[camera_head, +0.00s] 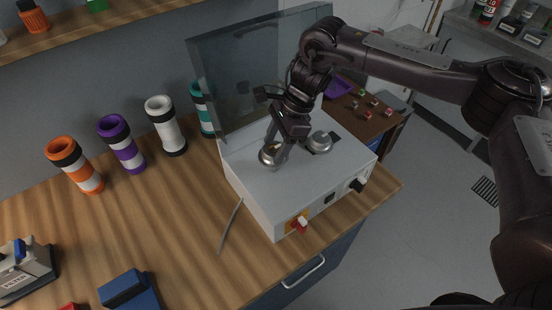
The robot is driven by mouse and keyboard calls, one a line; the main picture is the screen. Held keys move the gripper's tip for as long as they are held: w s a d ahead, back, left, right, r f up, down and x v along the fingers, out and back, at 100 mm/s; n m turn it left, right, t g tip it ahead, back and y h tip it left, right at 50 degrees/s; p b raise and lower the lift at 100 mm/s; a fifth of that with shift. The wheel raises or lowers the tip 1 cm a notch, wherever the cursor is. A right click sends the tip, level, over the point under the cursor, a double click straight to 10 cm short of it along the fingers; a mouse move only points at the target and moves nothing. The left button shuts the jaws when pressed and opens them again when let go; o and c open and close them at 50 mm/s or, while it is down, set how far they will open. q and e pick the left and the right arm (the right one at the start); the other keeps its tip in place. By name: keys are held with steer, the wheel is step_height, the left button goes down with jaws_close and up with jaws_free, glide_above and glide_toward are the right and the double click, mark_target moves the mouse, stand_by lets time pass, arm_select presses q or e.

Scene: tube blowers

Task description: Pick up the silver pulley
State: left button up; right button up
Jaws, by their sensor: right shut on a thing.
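My right gripper (275,147) comes in from the upper right and points down over the top of a white machine box (310,185). It is shut on a silver pulley (268,160), a round metal piece at the left of the box top. The fingers cover part of this pulley, and I cannot tell whether it still touches the box. A second silver round piece (320,142) sits just to the right on the box top. My left gripper is not in view.
A clear raised lid (255,70) stands behind the gripper. Orange (70,160), purple (118,138), white (163,120) and teal (203,105) tubes stand to the left on the wooden counter (170,220). A thin rod (230,226) lies by the box. The counter's middle is clear.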

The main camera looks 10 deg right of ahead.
step_height(320, 180, up, 14)
steer(key=b, duration=0.1)
steer(key=shift+b, duration=0.35)
steer(key=shift+a, duration=0.1)
